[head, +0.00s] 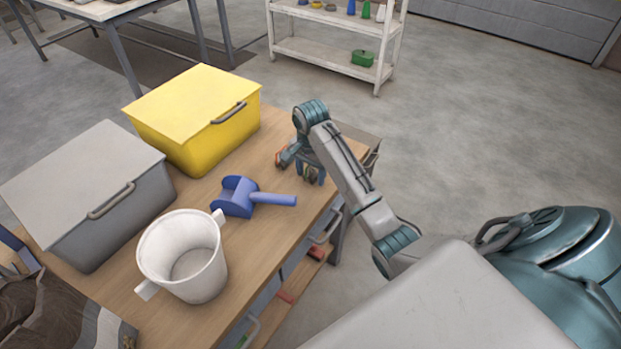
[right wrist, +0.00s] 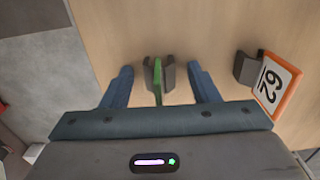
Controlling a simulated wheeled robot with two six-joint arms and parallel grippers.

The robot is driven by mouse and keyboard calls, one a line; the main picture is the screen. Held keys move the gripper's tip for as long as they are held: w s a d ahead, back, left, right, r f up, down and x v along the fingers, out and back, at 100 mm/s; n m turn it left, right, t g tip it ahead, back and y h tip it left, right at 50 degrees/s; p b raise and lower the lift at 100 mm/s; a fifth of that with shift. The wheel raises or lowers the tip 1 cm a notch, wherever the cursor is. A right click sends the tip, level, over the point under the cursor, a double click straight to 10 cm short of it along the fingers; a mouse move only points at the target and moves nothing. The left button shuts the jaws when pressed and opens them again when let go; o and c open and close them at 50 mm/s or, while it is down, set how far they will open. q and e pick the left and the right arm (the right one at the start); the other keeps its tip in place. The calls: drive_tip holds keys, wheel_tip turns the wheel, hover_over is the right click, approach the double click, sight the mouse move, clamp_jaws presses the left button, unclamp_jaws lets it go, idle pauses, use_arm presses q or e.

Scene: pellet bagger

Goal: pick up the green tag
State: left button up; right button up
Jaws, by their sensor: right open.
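The green tag (right wrist: 158,78) stands on edge in a small dark holder (right wrist: 168,73) on the wooden table, seen nearly edge-on in the right wrist view. My right gripper (head: 310,174) points down over the table's far right end. Its two blue fingers are open, one on each side of the green tag with a gap on both sides. In the head view the tag is small and mostly hidden by the gripper. My left gripper is not in view.
An orange-edged number tag (right wrist: 278,84) stands in another holder (right wrist: 246,68), right of the fingers in the wrist view. On the table (head: 255,240) are a blue scoop (head: 238,197), a white bucket (head: 185,255), a yellow bin (head: 195,115) and a grey bin (head: 90,190).

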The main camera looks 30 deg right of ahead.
drive_tip(key=shift+r, duration=0.1)
drive_tip(key=c, duration=1.2)
